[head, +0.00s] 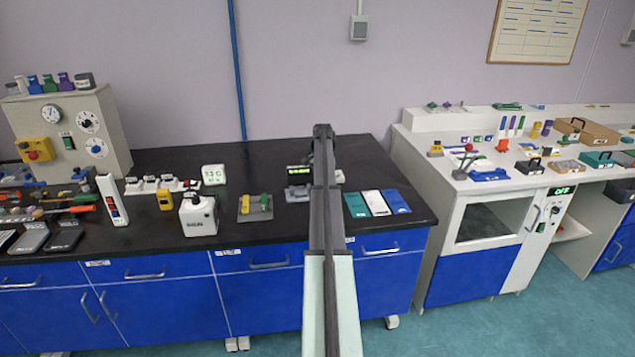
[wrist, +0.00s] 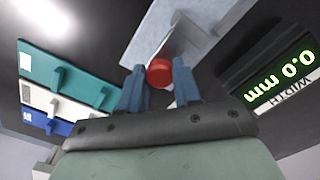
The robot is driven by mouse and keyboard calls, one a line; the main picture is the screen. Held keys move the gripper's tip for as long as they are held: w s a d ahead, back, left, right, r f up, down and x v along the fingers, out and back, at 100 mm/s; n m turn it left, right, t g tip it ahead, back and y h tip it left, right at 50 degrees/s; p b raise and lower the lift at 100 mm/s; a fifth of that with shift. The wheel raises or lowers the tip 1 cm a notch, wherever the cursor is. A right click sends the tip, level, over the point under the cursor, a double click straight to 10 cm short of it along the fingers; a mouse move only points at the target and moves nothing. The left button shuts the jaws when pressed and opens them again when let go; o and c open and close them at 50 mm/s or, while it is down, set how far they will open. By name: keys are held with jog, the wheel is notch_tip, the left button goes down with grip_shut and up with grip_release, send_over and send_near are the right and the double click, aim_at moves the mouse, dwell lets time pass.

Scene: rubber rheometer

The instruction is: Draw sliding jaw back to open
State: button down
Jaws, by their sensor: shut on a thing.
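In the wrist view, my gripper (wrist: 160,78) has its two blue fingers shut on a red round knob (wrist: 159,71), one finger on each side. The knob sits at the near edge of a pale grey metal part (wrist: 188,42), which appears to be the sliding jaw. A longer grey bar (wrist: 150,32) lies beside it; I cannot tell where one part ends and the other begins. A black display (wrist: 275,80) reading 0.0 mm in green stands to the right. In the head view, my arm hides the gripper and the knob; a lit green display (head: 298,197) shows just left of it.
In the head view, teal, white and blue flat boxes (head: 376,203) lie right of my arm on the black bench (head: 275,160). A small tray with green and yellow pieces (head: 255,208) and a white bottle-like device (head: 197,213) stand to the left.

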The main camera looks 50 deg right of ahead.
jog(key=shift+s+d, duration=0.2)
jog(key=shift+s, duration=0.05)
jog(key=c, duration=1.1)
grip_release()
jog(key=o, duration=0.3)
jog(key=shift+w+r, duration=0.1)
jog(key=shift+r, duration=0.05)
notch_tip(320, 180, up, 14)
jog(key=shift+f, duration=0.25)
